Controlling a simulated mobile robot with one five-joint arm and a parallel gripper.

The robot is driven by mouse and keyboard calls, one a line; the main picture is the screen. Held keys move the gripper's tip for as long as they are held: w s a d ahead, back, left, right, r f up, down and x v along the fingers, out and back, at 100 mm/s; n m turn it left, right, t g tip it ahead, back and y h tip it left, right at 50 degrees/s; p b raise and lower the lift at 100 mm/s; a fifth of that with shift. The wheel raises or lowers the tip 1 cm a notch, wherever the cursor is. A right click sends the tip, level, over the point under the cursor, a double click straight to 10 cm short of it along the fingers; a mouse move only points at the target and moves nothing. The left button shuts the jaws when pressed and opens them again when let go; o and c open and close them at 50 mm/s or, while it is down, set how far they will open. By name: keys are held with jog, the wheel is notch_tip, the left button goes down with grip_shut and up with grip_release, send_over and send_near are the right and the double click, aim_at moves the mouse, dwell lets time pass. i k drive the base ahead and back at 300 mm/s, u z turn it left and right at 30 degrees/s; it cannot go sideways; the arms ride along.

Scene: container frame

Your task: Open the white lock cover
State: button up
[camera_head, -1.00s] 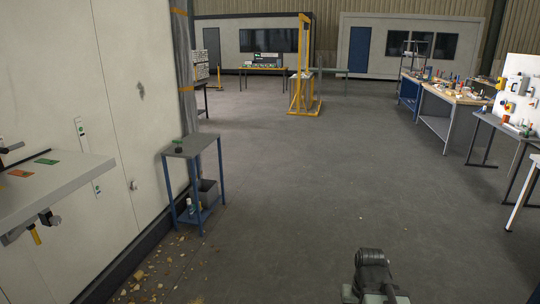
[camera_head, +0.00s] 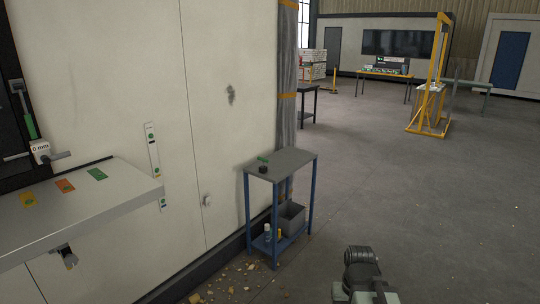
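A small white block (camera_head: 40,149) with dark marking on its face sits at the far left, at the edge of a dark recess in the pale wall. It may be the white lock cover; I cannot tell for sure. Whether the block is open or closed is too small to tell. Part of my arm shows at the bottom right of centre, far from the block. No gripper fingers can be made out.
A grey shelf (camera_head: 100,208) with coloured tags juts from the wall below the block. A blue-legged table (camera_head: 290,162) stands by the wall, with debris (camera_head: 235,280) on the floor before it. The floor to the right is clear, with a yellow frame (camera_head: 436,75) farther back.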

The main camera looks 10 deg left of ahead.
aim_at(208, 201)
jog(key=u, duration=0.55)
jog(key=i, duration=1.25)
jog(key=u, duration=0.3)
jog(key=k, duration=0.55)
jog(key=z, duration=0.35)
jog(key=k, duration=0.1)
jog(key=u, duration=0.55)
jog(key=i, duration=0.65)
jog(key=u, duration=1.85)
jog(key=k, duration=1.3)
jog(key=u, duration=0.05)
